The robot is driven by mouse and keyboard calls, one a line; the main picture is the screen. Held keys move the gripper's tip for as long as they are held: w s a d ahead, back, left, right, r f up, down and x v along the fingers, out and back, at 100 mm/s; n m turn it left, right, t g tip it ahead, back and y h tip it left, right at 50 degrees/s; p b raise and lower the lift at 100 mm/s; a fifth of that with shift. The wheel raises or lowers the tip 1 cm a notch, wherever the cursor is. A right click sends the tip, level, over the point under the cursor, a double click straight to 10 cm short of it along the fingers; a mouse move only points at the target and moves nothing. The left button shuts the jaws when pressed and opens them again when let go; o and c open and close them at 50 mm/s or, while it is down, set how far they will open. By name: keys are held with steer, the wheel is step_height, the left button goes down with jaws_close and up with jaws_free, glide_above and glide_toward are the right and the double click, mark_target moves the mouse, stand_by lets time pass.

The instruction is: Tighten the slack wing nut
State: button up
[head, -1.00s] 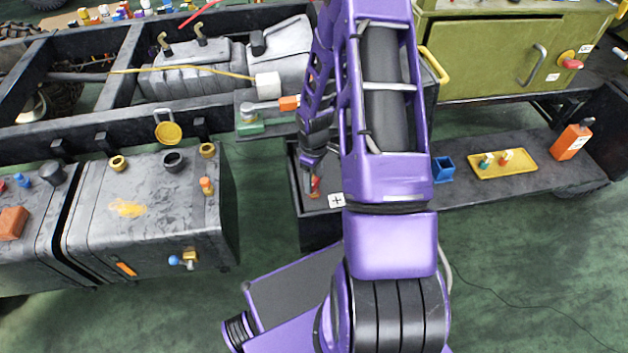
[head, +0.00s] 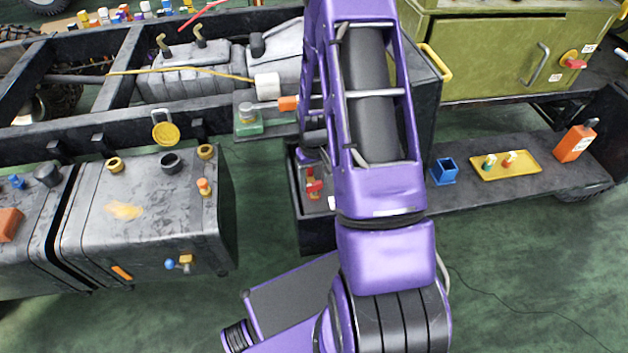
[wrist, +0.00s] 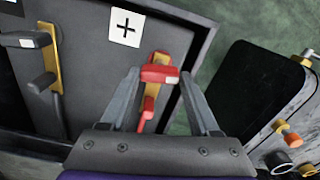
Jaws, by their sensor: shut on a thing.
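A red wing nut (wrist: 160,74) with a pale tip sits on a brass strap beside a plus label (wrist: 125,28) in the wrist view. My gripper (wrist: 159,76) is shut on it, one finger at each side. Red also shows beside my arm in the head view (head: 313,186). A second, black wing nut (wrist: 41,83) with a pale tip stands on another brass strap at the left. The frames do not show which nut is slack. My arm hides most of the gripper in the head view.
The dark box (wrist: 203,50) has a raised rim close to the right finger. A grey tank (head: 140,220) with caps and valves stands to the left.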

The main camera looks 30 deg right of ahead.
mark_target(314, 184)
stand_by(0.5)
steer(key=o, duration=1.4)
steer(key=shift+c, duration=0.2)
steer(key=shift+r, duration=0.1)
step_height(314, 184, up, 17)
steer(key=p, duration=0.2)
steer(key=shift+r, duration=0.15)
